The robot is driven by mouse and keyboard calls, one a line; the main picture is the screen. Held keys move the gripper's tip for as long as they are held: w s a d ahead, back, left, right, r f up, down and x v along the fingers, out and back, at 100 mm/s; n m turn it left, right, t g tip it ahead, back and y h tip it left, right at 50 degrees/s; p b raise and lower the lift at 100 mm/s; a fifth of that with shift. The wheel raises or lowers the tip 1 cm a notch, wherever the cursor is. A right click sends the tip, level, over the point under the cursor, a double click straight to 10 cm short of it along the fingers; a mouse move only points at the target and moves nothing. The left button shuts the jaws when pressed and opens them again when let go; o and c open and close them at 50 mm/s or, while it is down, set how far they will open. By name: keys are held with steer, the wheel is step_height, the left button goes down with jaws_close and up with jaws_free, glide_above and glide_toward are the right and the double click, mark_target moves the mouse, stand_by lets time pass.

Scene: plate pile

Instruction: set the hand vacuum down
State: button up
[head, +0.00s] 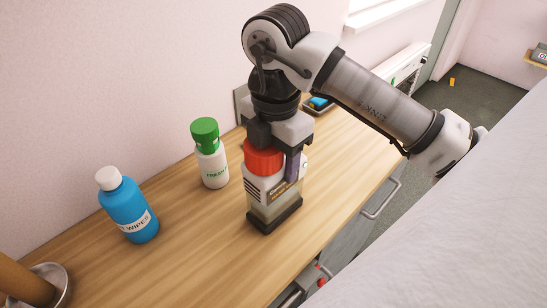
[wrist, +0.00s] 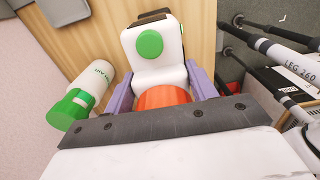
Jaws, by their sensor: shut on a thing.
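The hand vacuum (head: 270,196) is upright, with a white body, an orange-red top, a clear lower part and a dark bottom end. Its bottom end is at or just above the wooden counter (head: 190,254); I cannot tell if it touches. My gripper (head: 278,163) comes from above and is shut on the vacuum's upper part. In the wrist view the vacuum (wrist: 157,52) shows a green round button, and the purple fingers of my gripper (wrist: 160,88) lie on both sides of it.
A white bottle with a green cap (head: 211,160) stands left of the vacuum. A blue bottle (head: 130,210) stands further left. A brown cylinder (head: 22,283) is at the lower left corner. The counter's front edge is close on the right.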

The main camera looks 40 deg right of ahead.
steer(key=shift+s+a+r, duration=0.1)
steer(key=shift+r, duration=0.05)
steer(key=shift+f, duration=0.2)
steer(key=o, duration=1)
steer(key=shift+c, duration=0.2)
steer(key=shift+r, duration=0.1)
step_height(320, 180, up, 12)
steer(key=shift+r+b, duration=0.1)
steer(key=shift+b, duration=0.8)
